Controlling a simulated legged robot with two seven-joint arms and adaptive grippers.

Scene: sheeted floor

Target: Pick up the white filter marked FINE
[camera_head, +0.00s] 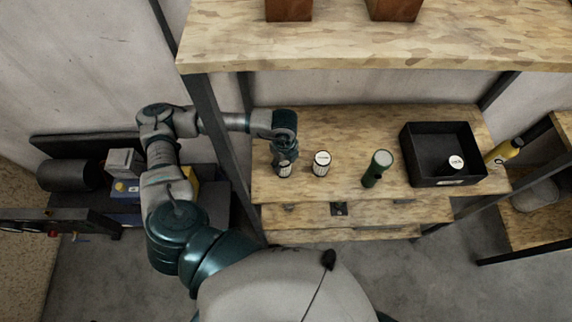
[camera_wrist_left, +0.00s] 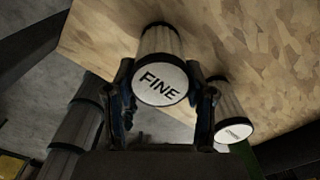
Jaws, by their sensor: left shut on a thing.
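The white filter marked FINE (camera_wrist_left: 160,85) is between the fingers of my left gripper (camera_wrist_left: 163,105) in the left wrist view, its labelled end facing the camera. My left gripper is shut on it. In the head view my left gripper (camera_head: 285,160) is at the left part of the wooden shelf, and the filter (camera_head: 284,170) shows partly below the fingers. I cannot tell if it touches the shelf. A second white filter (camera_head: 321,164) stands just to the right; it also shows in the left wrist view (camera_wrist_left: 232,122), its small label unreadable. My right gripper is not in view.
On the shelf (camera_head: 340,130), a green cylinder (camera_head: 376,168) stands right of the second filter. Further right is a black bin (camera_head: 444,180) with a white-topped item (camera_head: 456,162) inside. A yellow bottle (camera_head: 503,152) is beyond it. An upper shelf (camera_head: 370,45) and dark posts frame the space.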

